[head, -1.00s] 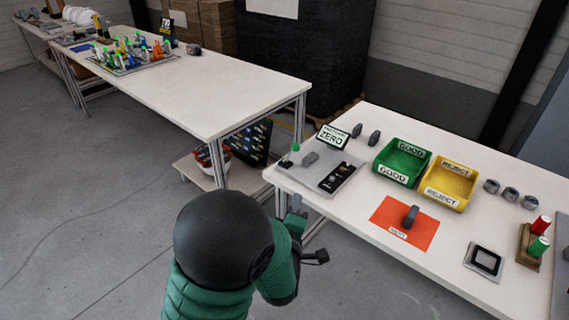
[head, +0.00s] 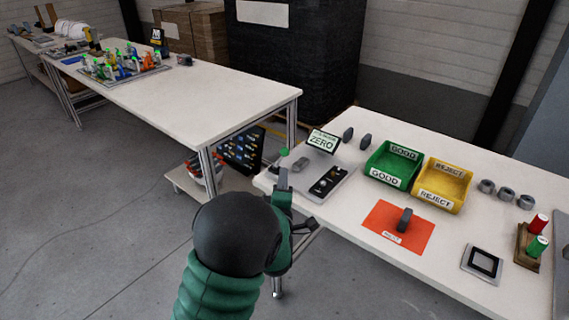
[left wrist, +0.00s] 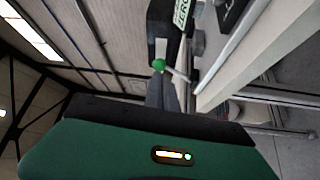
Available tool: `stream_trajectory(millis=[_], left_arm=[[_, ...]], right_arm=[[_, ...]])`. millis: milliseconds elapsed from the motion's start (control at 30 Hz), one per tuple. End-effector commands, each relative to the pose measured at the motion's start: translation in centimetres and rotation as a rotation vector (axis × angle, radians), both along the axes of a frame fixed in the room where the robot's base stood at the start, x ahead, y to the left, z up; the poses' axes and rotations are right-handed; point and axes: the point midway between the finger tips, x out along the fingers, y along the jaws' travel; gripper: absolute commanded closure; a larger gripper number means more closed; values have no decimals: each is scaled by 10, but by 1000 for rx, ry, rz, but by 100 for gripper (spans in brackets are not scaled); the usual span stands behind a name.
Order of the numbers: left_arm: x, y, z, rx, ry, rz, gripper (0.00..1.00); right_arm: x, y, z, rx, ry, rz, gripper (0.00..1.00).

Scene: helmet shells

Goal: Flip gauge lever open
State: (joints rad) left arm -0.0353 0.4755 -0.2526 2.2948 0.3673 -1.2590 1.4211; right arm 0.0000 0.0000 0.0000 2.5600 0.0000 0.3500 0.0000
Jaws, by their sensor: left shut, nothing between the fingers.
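The gauge (head: 341,183) is a grey plate at the near left corner of the right table, with a dark panel and a display reading ZERO (head: 322,141). Its lever ends in a green ball knob (head: 284,152). In the left wrist view the knob (left wrist: 158,65) shows on a thin rod just beyond my fingertips. My left gripper (head: 283,173) is shut and empty at the table's corner, just below the knob in the head view. I cannot tell whether it touches the lever. My right gripper is not in view.
A green GOOD bin (head: 392,165) and a yellow REJECT bin (head: 443,184) stand right of the gauge. A dark grey part (head: 404,219) stands on an orange mat (head: 383,229). Several grey parts stand at the back. Another table (head: 200,90) is at the left.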

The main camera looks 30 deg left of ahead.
Motion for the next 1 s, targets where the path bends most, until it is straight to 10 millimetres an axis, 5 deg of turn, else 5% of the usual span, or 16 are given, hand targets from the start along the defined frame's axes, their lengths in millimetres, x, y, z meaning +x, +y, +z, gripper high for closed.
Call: stream_trajectory(millis=[367,1000], left_arm=[[50,30,5,1,0,1,100],[53,35,10,-41,1,2,100]], right_arm=[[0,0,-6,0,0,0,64],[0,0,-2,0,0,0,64]])
